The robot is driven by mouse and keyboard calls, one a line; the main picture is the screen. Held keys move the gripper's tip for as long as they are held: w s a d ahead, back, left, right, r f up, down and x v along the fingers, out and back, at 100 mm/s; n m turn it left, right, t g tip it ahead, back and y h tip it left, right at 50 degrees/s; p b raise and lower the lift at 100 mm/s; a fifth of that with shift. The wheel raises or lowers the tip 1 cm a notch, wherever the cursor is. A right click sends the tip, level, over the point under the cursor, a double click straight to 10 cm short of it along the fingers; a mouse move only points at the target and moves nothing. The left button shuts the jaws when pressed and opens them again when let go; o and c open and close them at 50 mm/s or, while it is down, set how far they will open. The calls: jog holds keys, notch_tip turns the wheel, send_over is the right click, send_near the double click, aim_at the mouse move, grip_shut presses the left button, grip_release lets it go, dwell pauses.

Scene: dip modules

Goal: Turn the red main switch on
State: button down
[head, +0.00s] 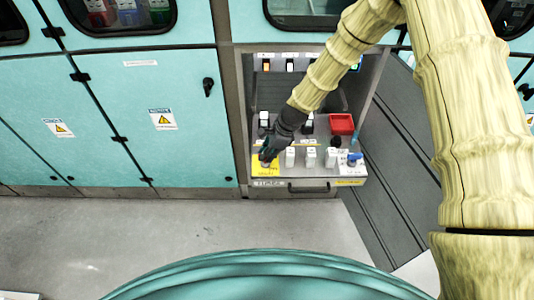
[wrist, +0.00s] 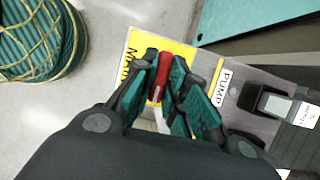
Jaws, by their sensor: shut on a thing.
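The red main switch (wrist: 152,82) is a narrow red handle on a yellow plate marked MAIN (wrist: 140,45) in the wrist view. My gripper (wrist: 160,72) is shut on the handle, with its green-padded fingers on either side of it. In the head view my gripper (head: 266,160) reaches down to the yellow plate (head: 262,168) at the front left corner of the control desk. There my fingers hide most of the red handle. The lower part of the handle is partly hidden in the wrist view too.
White switches (head: 290,157) stand in a row just right of my gripper; the PUMP label (wrist: 221,87) is closest. A blue knob (head: 354,157) and a red box (head: 342,124) are further right. Teal cabinets (head: 150,120) flank the desk on the left. The floor (head: 170,230) in front is clear.

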jog(key=n+g, duration=0.1)
jog(key=n, duration=0.1)
jog(key=n+b, duration=0.1)
jog(key=n, duration=0.1)
jog(key=shift+w+n+g, duration=0.15)
jog(key=shift+n+g, duration=0.25)
jog(key=n+g+h+b, duration=0.1)
jog(key=n, duration=0.3)
jog(key=shift+w+a+n, duration=0.1)
jog(key=shift+n, duration=0.2)
jog(key=n+g+h+b, duration=0.1)
jog(key=n, duration=0.3)
jog(key=shift+a+h, duration=0.1)
jog(key=shift+h, duration=0.3)
jog(key=shift+n+g+h+b, duration=0.4)
jog(key=shift+n+h, duration=0.4)
jog(key=shift+n, duration=1.4)
jog(key=c, duration=1.4)
grip_release()
jog(key=shift+c, duration=0.2)
jog(key=shift+r, duration=0.1)
